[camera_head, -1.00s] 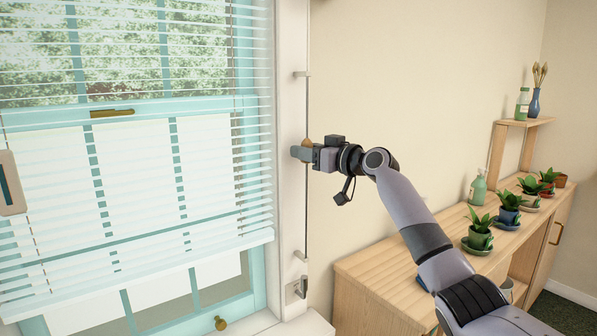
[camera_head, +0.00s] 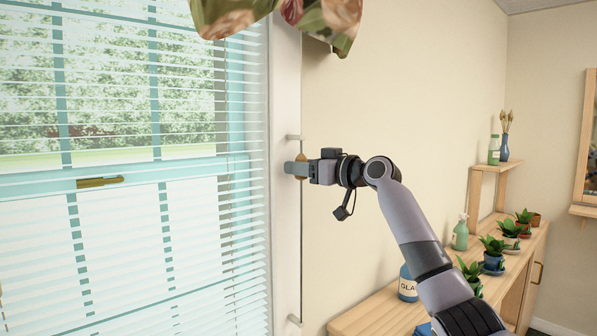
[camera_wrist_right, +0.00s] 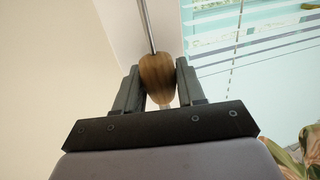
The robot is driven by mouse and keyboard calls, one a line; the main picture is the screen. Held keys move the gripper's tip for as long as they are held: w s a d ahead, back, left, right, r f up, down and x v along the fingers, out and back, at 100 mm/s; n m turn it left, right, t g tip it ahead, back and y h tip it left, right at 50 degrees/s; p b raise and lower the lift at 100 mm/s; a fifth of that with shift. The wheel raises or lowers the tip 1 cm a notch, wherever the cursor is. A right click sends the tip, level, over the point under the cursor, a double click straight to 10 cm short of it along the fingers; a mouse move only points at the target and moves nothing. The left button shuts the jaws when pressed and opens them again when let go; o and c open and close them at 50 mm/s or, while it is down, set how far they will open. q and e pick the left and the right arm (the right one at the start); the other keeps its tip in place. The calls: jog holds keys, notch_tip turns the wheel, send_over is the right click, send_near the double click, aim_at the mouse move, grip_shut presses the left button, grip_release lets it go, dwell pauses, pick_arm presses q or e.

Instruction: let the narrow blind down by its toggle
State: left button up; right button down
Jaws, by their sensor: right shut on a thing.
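The white slatted blind (camera_head: 195,235) hangs over the window, and its lower end runs out of the bottom of the head view. A brown wooden toggle (camera_head: 302,160) sits on a thin upright line (camera_head: 302,240) beside the window frame, a little below the upper bracket. My right gripper (camera_head: 298,168) is shut on the toggle. In the right wrist view the toggle (camera_wrist_right: 157,78) is between the two fingers, with the line running up out of it. My left gripper is not in view.
An upper bracket (camera_head: 295,137) and a lower bracket (camera_head: 294,320) stick out beside the line. A floral valance (camera_head: 285,18) hangs above. A wooden cabinet (camera_head: 385,312) with several potted plants and bottles stands below right of my arm. The wall beside the arm is bare.

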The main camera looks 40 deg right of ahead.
jog(key=shift+s+r, duration=0.1)
jog(key=shift+r, duration=0.3)
jog(key=c, duration=0.8)
grip_release()
jog(key=shift+o, duration=0.2)
jog(key=shift+f, duration=0.1)
jog(key=shift+f, duration=0.1)
jog(key=shift+s+d, duration=0.1)
jog(key=shift+s, duration=0.2)
jog(key=b+v, duration=0.2)
jog(key=v, duration=0.4)
jog(key=shift+s+b, duration=0.2)
jog(key=shift+b, duration=0.15)
